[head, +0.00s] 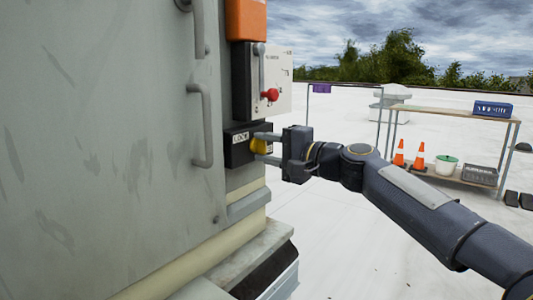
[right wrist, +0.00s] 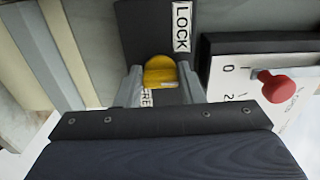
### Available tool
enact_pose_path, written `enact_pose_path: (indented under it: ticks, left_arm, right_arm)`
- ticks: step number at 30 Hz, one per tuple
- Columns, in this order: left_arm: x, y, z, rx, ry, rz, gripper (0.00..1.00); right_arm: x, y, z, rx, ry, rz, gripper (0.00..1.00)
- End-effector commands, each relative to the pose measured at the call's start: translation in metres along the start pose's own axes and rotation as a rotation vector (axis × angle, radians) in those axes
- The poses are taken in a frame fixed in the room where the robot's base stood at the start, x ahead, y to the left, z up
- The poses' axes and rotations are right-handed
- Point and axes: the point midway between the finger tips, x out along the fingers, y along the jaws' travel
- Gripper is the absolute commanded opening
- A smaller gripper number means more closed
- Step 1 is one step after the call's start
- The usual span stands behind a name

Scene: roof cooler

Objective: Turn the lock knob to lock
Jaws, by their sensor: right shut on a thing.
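The lock knob (head: 259,146) is yellow and sits on a black plate (head: 237,147) low on the cabinet's side edge. In the right wrist view the knob (right wrist: 160,72) lies between the two fingers, near the white LOCK label (right wrist: 182,27). A second label (right wrist: 146,97), partly hidden by the knob and finger, reads "FRE". My right gripper (head: 267,148) is shut on the knob, one finger on each side of it. The exact turn of the knob is hard to tell. My left gripper is not in view.
Above the plate is a switch panel (head: 284,78) with a red-knobbed lever (head: 270,94), close to my right gripper. The grey cabinet door (head: 100,150) has a handle (head: 205,125). A shelf rack (head: 450,112) stands at the right on open roof.

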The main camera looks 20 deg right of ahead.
Motion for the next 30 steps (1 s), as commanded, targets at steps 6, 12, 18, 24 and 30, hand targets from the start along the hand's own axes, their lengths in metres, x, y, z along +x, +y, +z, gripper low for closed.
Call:
enact_pose_path:
  ticks: [6, 12, 18, 24, 30]
  left_arm:
    - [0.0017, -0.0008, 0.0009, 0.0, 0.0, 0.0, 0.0]
    - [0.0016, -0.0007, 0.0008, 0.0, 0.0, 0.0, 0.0]
    - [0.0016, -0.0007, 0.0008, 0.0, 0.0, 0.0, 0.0]
    - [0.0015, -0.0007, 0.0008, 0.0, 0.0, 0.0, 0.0]
    - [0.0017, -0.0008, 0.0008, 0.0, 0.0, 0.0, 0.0]
  right_arm:
    - [0.0003, 0.0014, 0.0004, -0.025, -0.002, 0.003, 0.12]
    - [0.0003, 0.0013, 0.0003, -0.025, -0.002, 0.003, 0.12]
    - [0.0003, 0.0013, 0.0003, -0.025, -0.002, 0.003, 0.47]
    - [0.0001, 0.0008, 0.0001, -0.023, -0.001, 0.002, 0.56]
    - [-0.0031, 0.0004, -0.0002, -0.023, 0.0, 0.001, 0.56]
